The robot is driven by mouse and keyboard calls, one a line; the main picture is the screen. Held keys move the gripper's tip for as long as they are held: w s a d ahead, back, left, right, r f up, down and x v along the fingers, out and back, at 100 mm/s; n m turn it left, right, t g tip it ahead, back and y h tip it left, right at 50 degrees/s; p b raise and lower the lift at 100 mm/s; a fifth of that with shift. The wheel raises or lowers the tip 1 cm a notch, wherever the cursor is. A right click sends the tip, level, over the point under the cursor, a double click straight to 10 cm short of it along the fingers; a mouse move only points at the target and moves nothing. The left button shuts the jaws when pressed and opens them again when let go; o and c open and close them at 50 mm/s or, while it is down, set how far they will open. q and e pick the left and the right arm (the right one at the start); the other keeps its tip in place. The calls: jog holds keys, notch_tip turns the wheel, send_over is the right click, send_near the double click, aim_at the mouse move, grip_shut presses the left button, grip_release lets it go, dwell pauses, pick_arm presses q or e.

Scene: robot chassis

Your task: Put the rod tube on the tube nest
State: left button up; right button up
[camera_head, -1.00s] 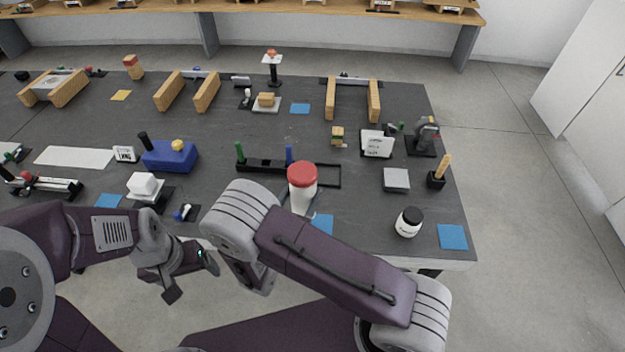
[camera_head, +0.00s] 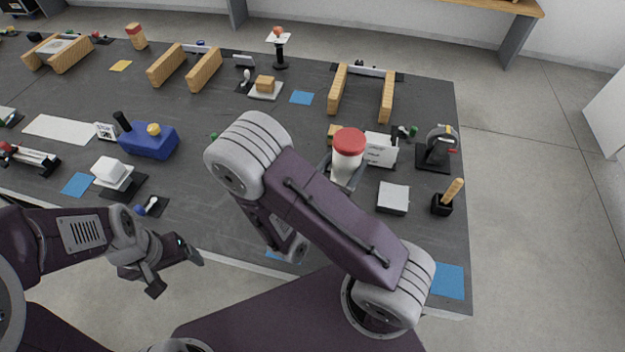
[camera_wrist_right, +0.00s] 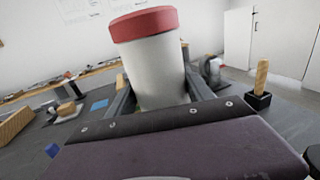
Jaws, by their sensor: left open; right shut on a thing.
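A white tube with a red cap (camera_head: 348,158), which I take to be the rod tube, stands roughly upright in my right gripper (camera_head: 343,172). In the right wrist view, the tube (camera_wrist_right: 155,68) sits between the two dark fingers (camera_wrist_right: 160,95), above the bench. My left gripper (camera_head: 178,274) is open and empty near the bench's front edge. No tube nest can be made out for sure. The black rack with pegs is mostly hidden behind my right arm; its green peg (camera_head: 214,136) shows, and a blue peg (camera_wrist_right: 52,150) shows in the right wrist view.
On the dark bench (camera_head: 300,125), a white card stand (camera_head: 381,150), a grey block (camera_head: 393,198) and a black holder with a wooden handle (camera_head: 443,204) lie near the tube. A blue box (camera_head: 148,140) stands left. A blue mat (camera_head: 447,281) lies at front right.

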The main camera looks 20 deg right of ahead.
jog(key=w+f+b, duration=0.1)
jog(key=f+b, duration=0.1)
jog(key=b, duration=0.1)
jog(key=shift+w+a+f, duration=0.1)
jog(key=shift+w+a, duration=0.1)
jog(key=shift+w, duration=0.15)
jog(key=w+a+f, duration=0.1)
jog(key=w+f, duration=0.2)
jog(key=w+a+f, duration=0.1)
jog(key=w+f, duration=0.2)
jog(key=w+a+f, duration=0.1)
jog(key=w+f, duration=0.2)
jog(key=shift+w+a, duration=0.15)
jog(key=shift+a, duration=0.05)
jog(key=shift+f+b, duration=0.1)
jog(key=shift+b, duration=0.3)
jog(key=o, duration=1.6)
